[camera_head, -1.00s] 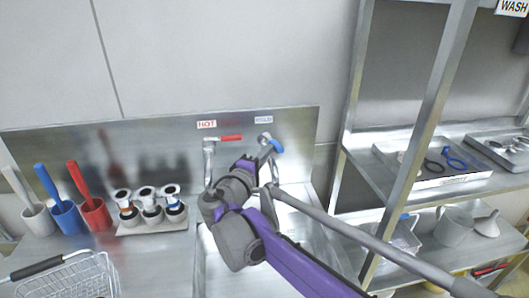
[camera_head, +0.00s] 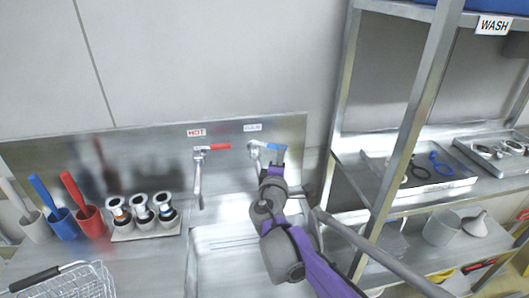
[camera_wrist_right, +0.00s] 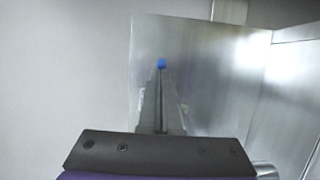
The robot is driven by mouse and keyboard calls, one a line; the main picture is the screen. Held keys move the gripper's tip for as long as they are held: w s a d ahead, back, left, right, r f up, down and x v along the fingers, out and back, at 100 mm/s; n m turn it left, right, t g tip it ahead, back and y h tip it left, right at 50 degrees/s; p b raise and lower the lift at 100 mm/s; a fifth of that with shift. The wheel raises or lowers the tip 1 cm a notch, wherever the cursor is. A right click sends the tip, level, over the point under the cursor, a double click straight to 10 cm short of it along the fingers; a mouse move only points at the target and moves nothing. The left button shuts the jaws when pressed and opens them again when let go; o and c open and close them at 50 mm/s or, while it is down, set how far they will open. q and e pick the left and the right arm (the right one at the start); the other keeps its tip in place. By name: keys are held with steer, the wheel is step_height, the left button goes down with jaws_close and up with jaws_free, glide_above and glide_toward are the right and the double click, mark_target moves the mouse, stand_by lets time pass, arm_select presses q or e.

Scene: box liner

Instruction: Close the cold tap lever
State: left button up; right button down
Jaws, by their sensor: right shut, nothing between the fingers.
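The cold tap (camera_head: 256,150) is on the steel back panel under a small blue-lettered label (camera_head: 252,127). Its lever has a blue grip (camera_head: 276,147) that points right, roughly level, much like the hot tap's red lever (camera_head: 220,146). My right gripper (camera_head: 276,165) is shut and empty just below the blue grip. In the right wrist view the blue grip (camera_wrist_right: 161,63) shows as a small spot right at the tips of my closed fingers (camera_wrist_right: 160,72); I cannot tell whether they touch. My left gripper is out of view.
The sink (camera_head: 215,240) lies below the taps. Portafilter-like tools (camera_head: 140,208) stand in a holder on the left, beside cups with handles (camera_head: 90,222) and a wire basket (camera_head: 65,280). A metal shelf rack (camera_head: 415,110) stands close on the right.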

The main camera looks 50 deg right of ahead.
mark_target(287, 148)
steer(key=shift+w+d+p, duration=0.25)
steer(key=shift+d+p, duration=0.05)
steer(key=shift+d, duration=0.5)
steer(key=shift+w+d+p, duration=0.2)
steer(key=shift+d+p, duration=0.05)
steer(key=shift+d, duration=0.5)
steer(key=shift+w+d+p, duration=0.25)
steer(key=shift+d+p, duration=0.05)
steer(key=shift+d, duration=0.5)
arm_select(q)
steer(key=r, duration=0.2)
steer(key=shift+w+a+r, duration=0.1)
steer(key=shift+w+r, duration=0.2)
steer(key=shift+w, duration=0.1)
arm_select(e)
steer(key=shift+d+r, duration=0.1)
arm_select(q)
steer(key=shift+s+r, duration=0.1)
